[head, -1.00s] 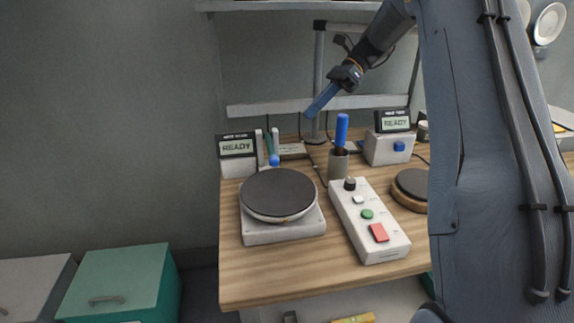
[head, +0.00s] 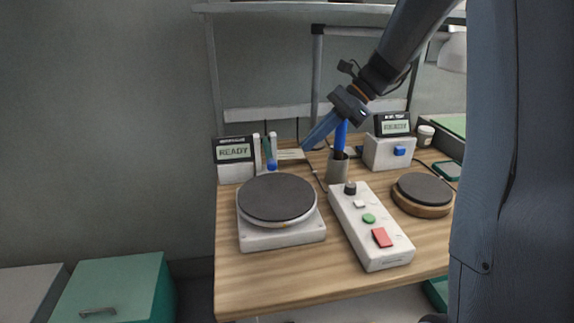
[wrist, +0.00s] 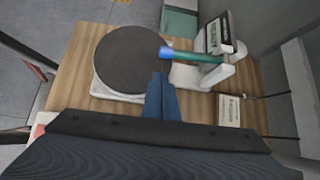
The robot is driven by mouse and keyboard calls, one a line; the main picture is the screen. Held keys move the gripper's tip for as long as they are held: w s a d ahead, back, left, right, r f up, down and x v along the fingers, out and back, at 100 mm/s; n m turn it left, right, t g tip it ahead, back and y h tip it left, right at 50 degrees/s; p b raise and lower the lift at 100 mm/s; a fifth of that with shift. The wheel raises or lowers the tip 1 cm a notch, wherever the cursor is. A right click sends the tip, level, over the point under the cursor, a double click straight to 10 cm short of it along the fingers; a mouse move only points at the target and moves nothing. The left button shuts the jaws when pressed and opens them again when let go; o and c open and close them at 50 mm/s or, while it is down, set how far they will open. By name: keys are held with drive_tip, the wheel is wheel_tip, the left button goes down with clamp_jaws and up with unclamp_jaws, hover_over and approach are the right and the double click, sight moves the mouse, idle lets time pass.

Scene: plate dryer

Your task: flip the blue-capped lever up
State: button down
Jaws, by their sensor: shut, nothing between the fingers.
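The blue-capped lever (head: 272,165) is a green rod between two white posts at the back of the round-plate device. Its blue cap points down toward the front. In the wrist view the lever (wrist: 195,57) lies sideways, with its cap near the dark round plate (wrist: 130,57). My gripper (head: 306,146) has blue fingers and is shut and empty. It is above the table, to the right of the lever. In the wrist view my fingertips (wrist: 160,80) appear just below the cap. Whether they touch it I cannot tell; they look apart in the head view.
A grey cup (head: 337,168) with a blue-handled item stands right of the device, near my fingers. A white button box (head: 372,228) lies in front. Two READY displays (head: 234,150) (head: 394,126) stand at the back. A round wooden-based pad (head: 422,194) is at right.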

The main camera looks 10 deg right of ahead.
sight(268, 151)
drive_tip(key=p+x, duration=0.1)
drive_tip(key=x, duration=0.9)
drive_tip(key=shift+p, duration=0.35)
drive_tip(key=shift+d+r, duration=0.1)
drive_tip(key=shift+r, duration=0.05)
